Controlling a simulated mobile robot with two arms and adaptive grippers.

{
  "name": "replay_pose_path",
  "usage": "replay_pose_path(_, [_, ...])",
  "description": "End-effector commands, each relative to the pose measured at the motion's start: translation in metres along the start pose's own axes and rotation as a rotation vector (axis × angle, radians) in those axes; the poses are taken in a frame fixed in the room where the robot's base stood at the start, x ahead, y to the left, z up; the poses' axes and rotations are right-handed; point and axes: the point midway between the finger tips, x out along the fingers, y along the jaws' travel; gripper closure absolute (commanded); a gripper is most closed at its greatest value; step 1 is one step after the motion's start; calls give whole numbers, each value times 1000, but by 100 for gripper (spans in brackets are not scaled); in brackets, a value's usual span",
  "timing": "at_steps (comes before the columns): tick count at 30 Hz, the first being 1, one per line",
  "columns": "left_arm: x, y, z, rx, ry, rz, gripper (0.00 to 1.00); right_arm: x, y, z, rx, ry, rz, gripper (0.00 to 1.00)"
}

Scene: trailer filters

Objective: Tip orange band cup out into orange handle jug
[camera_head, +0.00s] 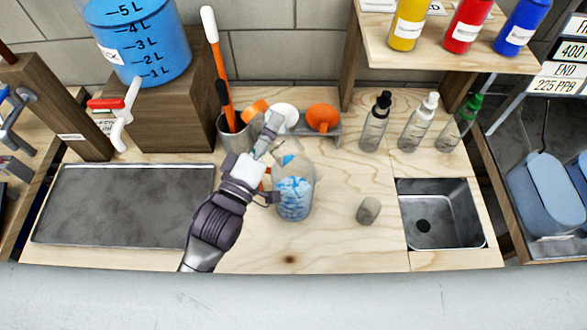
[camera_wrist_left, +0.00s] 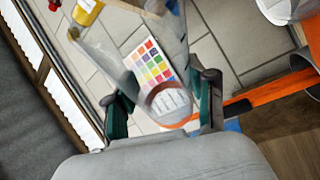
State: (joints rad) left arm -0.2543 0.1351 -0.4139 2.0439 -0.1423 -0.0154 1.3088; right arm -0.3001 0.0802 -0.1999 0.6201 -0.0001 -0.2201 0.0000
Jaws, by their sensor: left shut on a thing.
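My left gripper (camera_head: 270,140) is shut on a translucent cup with an orange band. In the left wrist view the cup (camera_wrist_left: 168,98) sits between my two fingers (camera_wrist_left: 163,108), its orange band low. In the head view the gripper and clear plastic partly hide it; it seems tilted. The jug (camera_head: 294,198) is clear, with blotchy blue showing in its lower part. It stands on the bench just right of my gripper, and a bit of orange shows at its left side. I cannot tell whether cup and jug touch. My right gripper is not in view.
A grey rack with an orange cup (camera_head: 322,117) is behind the jug. A tin (camera_head: 234,131) with an orange-handled tool stands left of it. A grey stone-like piece (camera_head: 368,210), several bottles (camera_head: 418,122) and a sink (camera_head: 440,212) are right. The front bench is mostly clear.

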Motion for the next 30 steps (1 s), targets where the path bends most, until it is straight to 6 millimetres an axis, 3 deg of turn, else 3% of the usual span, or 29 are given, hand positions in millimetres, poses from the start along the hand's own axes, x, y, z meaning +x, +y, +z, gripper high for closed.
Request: replay_pose_path(30, [-1,8,4,104,-1,43,96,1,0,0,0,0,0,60])
